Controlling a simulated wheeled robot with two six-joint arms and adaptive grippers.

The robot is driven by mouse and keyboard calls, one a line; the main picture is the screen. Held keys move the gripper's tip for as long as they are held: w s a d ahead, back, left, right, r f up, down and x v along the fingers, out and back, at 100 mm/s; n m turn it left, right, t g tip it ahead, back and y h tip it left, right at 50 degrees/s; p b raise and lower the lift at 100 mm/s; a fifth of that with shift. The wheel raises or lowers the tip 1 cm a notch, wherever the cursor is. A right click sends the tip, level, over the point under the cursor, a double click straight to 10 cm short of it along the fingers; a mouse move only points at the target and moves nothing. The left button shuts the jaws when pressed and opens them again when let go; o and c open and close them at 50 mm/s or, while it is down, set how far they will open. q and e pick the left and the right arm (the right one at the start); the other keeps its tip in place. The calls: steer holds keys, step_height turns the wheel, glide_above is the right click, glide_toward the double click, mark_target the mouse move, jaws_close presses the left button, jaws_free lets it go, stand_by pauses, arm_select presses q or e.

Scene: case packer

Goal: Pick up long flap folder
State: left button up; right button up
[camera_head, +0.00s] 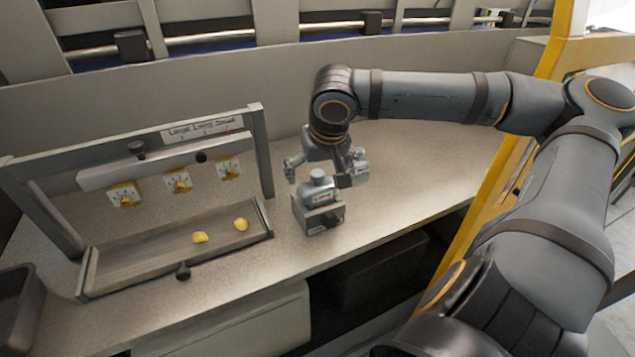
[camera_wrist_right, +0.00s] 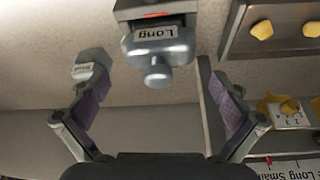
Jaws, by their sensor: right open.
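The long flap folder (camera_head: 320,213) is a grey block with a rounded, knobbed top, standing on the counter right of the sloped rack. Its "Long" label reads in the right wrist view (camera_wrist_right: 157,42), where its knob points toward my gripper. My right gripper (camera_head: 322,172) is open, its two fingers spread apart just behind and above the folder in the head view. In the right wrist view, the folder's top lies between the lines of the fingers, with a gap on both sides. My left gripper is out of view.
A framed rack (camera_head: 265,158) labelled "Large Long Small" stands left of the folder, with yellow-plated dials (camera_head: 178,181) and a tray (camera_head: 120,272) holding two yellow pieces (camera_head: 200,237). A dark bin (camera_head: 18,300) sits at far left.

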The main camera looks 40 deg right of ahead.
mark_target(317, 182)
steer(key=x, duration=0.4)
steer(key=shift+s+r, duration=0.1)
steer(key=shift+s, duration=0.1)
steer(key=shift+c, duration=0.7)
steer(key=c, duration=1.1)
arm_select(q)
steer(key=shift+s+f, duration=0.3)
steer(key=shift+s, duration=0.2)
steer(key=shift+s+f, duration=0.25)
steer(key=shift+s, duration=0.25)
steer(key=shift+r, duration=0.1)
arm_select(e)
steer(key=shift+r, duration=0.1)
